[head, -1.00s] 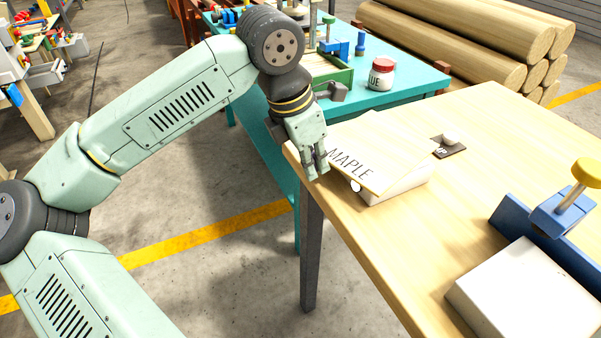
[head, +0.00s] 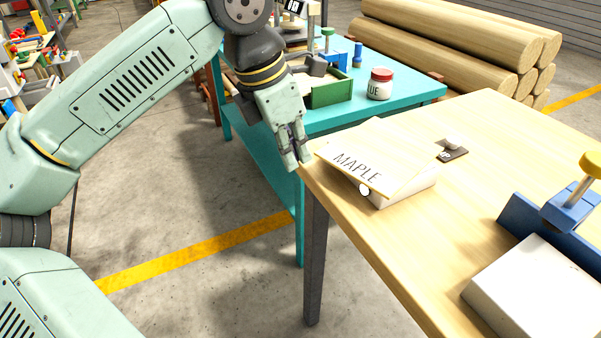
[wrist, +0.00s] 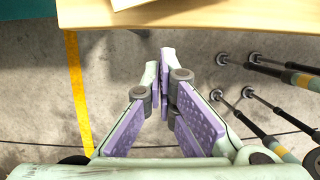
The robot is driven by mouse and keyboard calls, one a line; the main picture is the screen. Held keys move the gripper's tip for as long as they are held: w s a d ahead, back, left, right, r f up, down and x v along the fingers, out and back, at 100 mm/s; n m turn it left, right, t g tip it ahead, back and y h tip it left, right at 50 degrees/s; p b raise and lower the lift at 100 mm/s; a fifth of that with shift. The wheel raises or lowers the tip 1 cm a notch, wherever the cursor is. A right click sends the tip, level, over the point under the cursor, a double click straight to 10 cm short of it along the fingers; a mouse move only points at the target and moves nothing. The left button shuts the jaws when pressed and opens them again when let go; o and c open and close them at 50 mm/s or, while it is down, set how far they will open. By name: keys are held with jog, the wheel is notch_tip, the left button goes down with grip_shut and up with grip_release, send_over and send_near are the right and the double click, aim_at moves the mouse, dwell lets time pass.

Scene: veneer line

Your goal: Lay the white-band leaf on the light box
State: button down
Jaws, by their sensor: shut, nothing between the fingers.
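A pale wood leaf (head: 388,150) printed MAPLE lies, slightly tilted, on top of a low white box (head: 408,193) with a round white knob on its near side. Its left corner overhangs the box; no white band can be made out on it. My gripper (head: 297,164) is shut and empty, just left of the leaf and apart from it, at the wooden table's left edge. In the wrist view the closed fingers (wrist: 163,58) point toward the table edge, with a sliver of a pale object (wrist: 128,3) at the top.
The wooden table (head: 490,130) also bears a white block (head: 535,290) by a blue fence with a yellow-knobbed clamp (head: 575,200), and a small dark plate (head: 453,152). A teal bench (head: 405,93) behind holds a glue jar (head: 380,84) and green tray (head: 330,92). Logs lie beyond.

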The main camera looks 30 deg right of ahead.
jog(key=shift+v, duration=2.15)
